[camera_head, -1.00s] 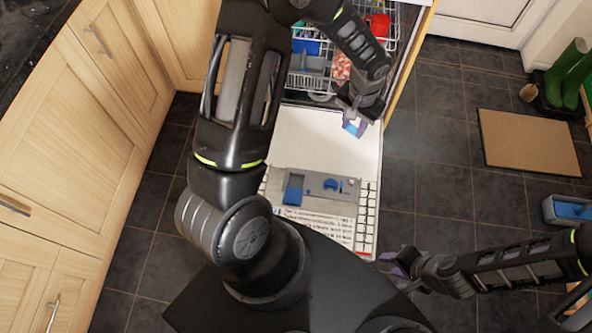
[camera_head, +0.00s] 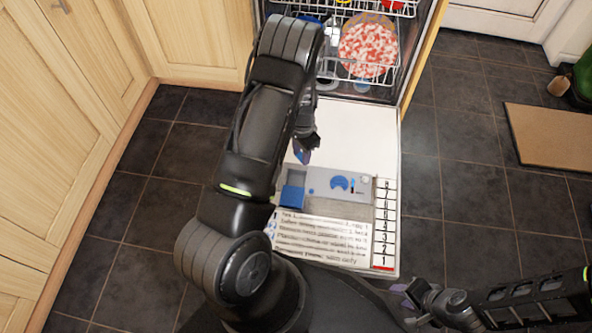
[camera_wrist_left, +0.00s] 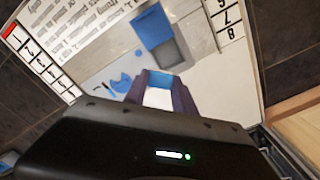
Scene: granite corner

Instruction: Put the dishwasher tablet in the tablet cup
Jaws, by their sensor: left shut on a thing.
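My left gripper (camera_head: 302,155) hangs over the open dishwasher door, just beyond the dispenser panel. In the left wrist view its purple fingers (camera_wrist_left: 163,88) are shut on the white and blue dishwasher tablet (camera_wrist_left: 158,98). The tablet is hidden in the head view. The tablet cup (camera_head: 297,177) is a grey recess in the panel with its blue lid (camera_head: 292,196) swung open toward me. In the left wrist view the cup (camera_wrist_left: 168,53) lies just beyond the fingertips, apart from the tablet. My right gripper (camera_head: 404,304) is open and empty at the lower right.
The lowered door (camera_head: 355,125) has printed text and a numbered strip. Behind it are racks with a red-and-white plate (camera_head: 367,50). Wooden cupboards (camera_head: 190,40) stand left; a brown mat (camera_head: 550,135) lies right.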

